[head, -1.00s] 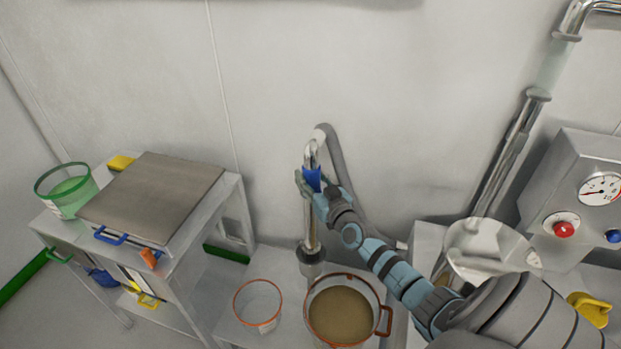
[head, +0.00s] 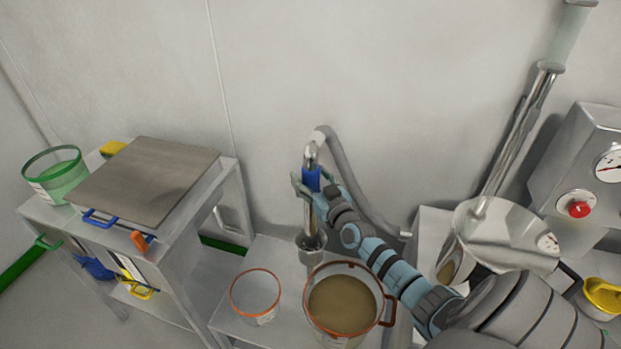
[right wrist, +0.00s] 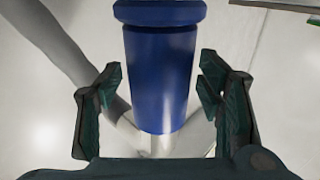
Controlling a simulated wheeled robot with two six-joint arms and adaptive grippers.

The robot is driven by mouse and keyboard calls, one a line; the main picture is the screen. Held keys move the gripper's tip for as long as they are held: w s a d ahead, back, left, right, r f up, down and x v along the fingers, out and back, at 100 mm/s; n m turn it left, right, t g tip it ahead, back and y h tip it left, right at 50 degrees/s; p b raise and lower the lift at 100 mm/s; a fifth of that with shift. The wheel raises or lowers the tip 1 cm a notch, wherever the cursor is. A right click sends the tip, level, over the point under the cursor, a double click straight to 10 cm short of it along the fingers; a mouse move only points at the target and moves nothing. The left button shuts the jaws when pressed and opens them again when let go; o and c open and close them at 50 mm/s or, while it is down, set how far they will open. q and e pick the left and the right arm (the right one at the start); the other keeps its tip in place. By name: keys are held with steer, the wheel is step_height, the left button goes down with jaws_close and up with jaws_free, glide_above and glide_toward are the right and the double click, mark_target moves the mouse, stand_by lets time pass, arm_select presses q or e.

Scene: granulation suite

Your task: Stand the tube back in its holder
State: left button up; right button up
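The tube is a shiny metal pipe with a blue grip (head: 311,179), a bent top and a grey hose. It stands about upright, its lower end inside the grey cup-shaped holder (head: 311,254). My right gripper (head: 312,186) is at the blue grip, its fingers spread on either side. In the right wrist view the blue grip (right wrist: 160,75) sits between the fingers of the gripper (right wrist: 161,88), with a gap on both sides. The tube's bottom inside the holder is hidden. My left gripper is not in view.
A tub of brown material (head: 342,304) and a clear orange-rimmed container (head: 255,293) stand in front of the holder. A steel funnel (head: 510,232) and gauge box (head: 585,170) are at right. A cart with a flat lid (head: 145,180) stands at left.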

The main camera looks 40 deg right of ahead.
steer(key=shift+s+f, duration=0.1)
steer(key=shift+s, duration=0.05)
steer(key=s+a, duration=0.2)
steer(key=s, duration=0.9)
steer(key=shift+s, duration=0.25)
steer(key=shift+a, duration=0.1)
